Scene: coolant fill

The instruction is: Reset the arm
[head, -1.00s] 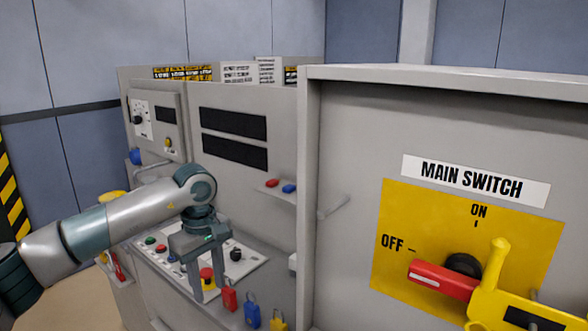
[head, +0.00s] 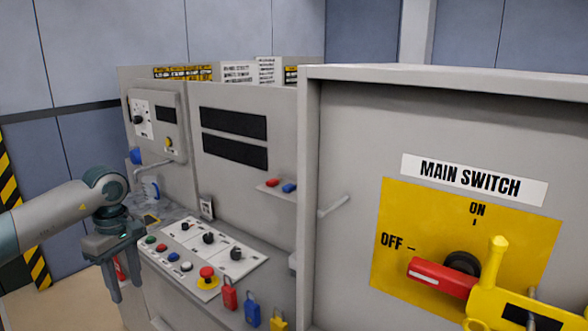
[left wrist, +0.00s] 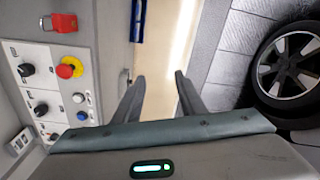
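My left gripper (head: 127,282) hangs fingers down at the left of the head view, beside the left edge of the control panel (head: 228,264). Its two fingers are apart with nothing between them. The left wrist view also shows the open fingers (left wrist: 160,85) over the floor, with the panel to the left. My right gripper is not in view.
The panel carries a red emergency button on yellow (head: 207,277), with red (head: 229,295), blue (head: 252,314) and yellow padlocks nearby. The main switch's red handle (head: 440,277) points to OFF, beside a yellow hasp (head: 497,290). A wheel (left wrist: 288,68) stands on the floor.

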